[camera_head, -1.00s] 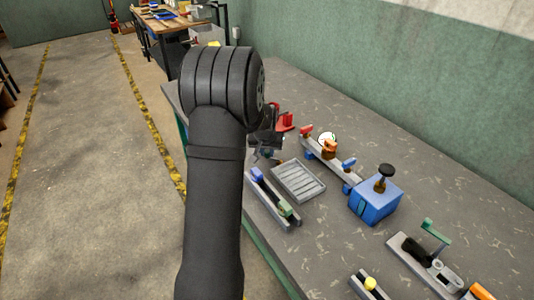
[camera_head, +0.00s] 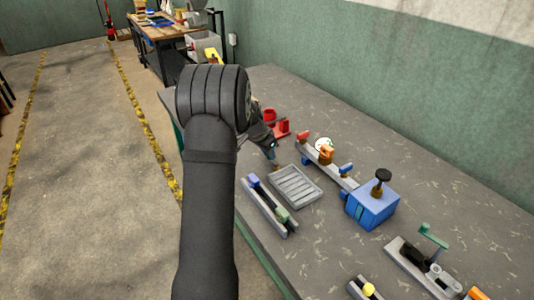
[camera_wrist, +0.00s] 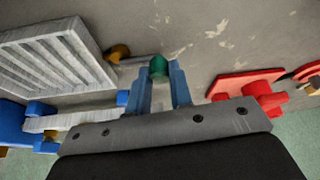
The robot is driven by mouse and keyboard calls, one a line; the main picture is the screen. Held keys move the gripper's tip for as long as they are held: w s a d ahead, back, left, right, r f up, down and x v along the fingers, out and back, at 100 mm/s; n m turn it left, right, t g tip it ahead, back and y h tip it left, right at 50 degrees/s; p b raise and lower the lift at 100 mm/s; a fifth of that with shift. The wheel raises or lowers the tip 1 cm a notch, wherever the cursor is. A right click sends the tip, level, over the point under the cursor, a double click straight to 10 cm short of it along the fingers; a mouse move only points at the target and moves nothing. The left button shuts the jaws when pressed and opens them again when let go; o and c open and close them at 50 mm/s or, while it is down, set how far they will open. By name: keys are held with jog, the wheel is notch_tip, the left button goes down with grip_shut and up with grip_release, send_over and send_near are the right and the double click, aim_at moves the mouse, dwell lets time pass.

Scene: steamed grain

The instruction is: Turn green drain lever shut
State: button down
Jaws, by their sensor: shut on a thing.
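The green lever end (camera_wrist: 158,68) shows in the wrist view between the two blue fingers of my gripper (camera_wrist: 160,76). The fingers are closed on it. A brownish rounded part and a grey bar (camera_wrist: 132,61) lie just left of it. In the head view my gripper (camera_head: 272,155) is low at the table, behind my arm and left of the lever rail. The green lever cannot be made out there, and its base is mostly hidden.
A ribbed grey tray (camera_head: 312,198) lies close to my gripper, with a slider rail (camera_head: 266,210) in front. A rail with red, orange and blue levers (camera_head: 340,178), a red fixture (camera_head: 281,133) and a blue box (camera_head: 370,212) stand nearby. The right rear table is clear.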

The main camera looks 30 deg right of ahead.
jog(key=shift+d, duration=0.1)
dwell(0.3)
jog(key=c, duration=1.3)
grip_release()
jog(key=shift+r, duration=0.1)
jog(key=v, duration=1.7)
jog(key=shift+w+r, duration=0.15)
jog(key=x, duration=1.7)
jog(key=shift+f, duration=0.25)
